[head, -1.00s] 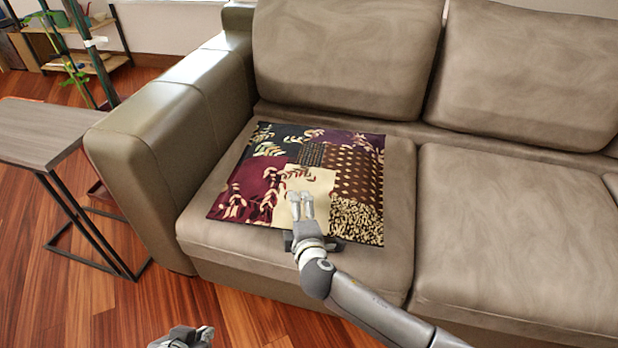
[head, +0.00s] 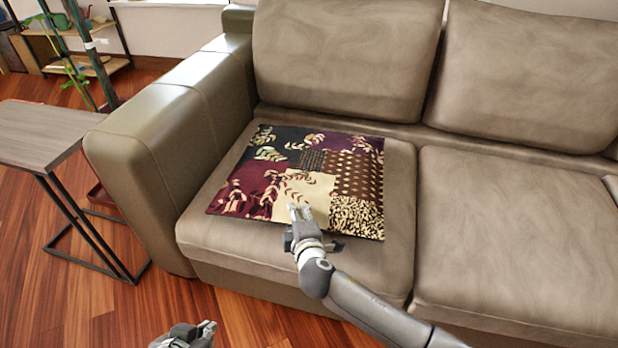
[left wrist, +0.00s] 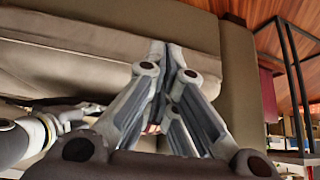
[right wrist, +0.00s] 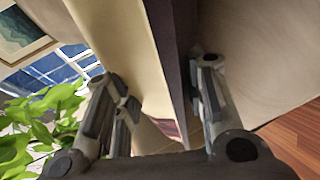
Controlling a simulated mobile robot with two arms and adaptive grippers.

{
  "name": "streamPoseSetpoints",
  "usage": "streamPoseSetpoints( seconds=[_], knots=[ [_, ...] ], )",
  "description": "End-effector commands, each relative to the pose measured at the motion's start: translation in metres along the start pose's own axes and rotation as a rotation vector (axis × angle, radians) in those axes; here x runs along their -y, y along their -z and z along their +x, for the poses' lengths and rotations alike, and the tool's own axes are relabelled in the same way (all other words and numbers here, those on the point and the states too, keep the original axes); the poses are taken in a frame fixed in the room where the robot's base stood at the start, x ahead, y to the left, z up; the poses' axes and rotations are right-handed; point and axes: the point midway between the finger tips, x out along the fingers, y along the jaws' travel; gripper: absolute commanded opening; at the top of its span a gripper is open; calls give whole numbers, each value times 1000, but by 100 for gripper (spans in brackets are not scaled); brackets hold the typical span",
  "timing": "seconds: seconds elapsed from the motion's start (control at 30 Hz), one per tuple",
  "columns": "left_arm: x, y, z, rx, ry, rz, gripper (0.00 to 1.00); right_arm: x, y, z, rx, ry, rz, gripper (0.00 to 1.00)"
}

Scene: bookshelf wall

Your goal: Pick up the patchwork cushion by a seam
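The patchwork cushion (head: 300,180) lies flat on the left seat of the sofa, with maroon, dark, dotted brown and cream panels. My right gripper (head: 299,213) is at its front edge, with fingertips over the cream panel. In the right wrist view the cream panel and dark edge of the cushion (right wrist: 178,50) run between the two spread fingers of the right gripper (right wrist: 155,78). The right finger is close to the dark edge; contact is unclear. My left gripper (head: 208,330) is low in front of the sofa, shut and empty in the left wrist view (left wrist: 166,58).
The brown sofa (head: 510,210) has a broad armrest (head: 160,130) left of the cushion. A side table (head: 40,130) with a black frame stands left of it. The right seat is clear, and the wooden floor (head: 60,310) in front is open.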

Motion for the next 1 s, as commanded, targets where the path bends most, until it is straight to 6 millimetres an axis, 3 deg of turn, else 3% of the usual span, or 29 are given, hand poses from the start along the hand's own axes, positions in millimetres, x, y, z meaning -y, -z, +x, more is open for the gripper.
streamPoseSetpoints(
  seconds=[0.03,0.13,0.67,1.0],
  knots=[
    [0,0,0,0,0,0,0,-2,0,0,0,-3,-1,13],
    [0,0,0,0,0,0,0,-2,0,0,0,-3,-1,0],
    [0,-2,-2,16,1,-1,0,-6,1,-1,-2,-6,-2,0],
    [7,-55,-23,268,15,-9,0,-30,5,-9,-3,-8,1,0]
  ],
)
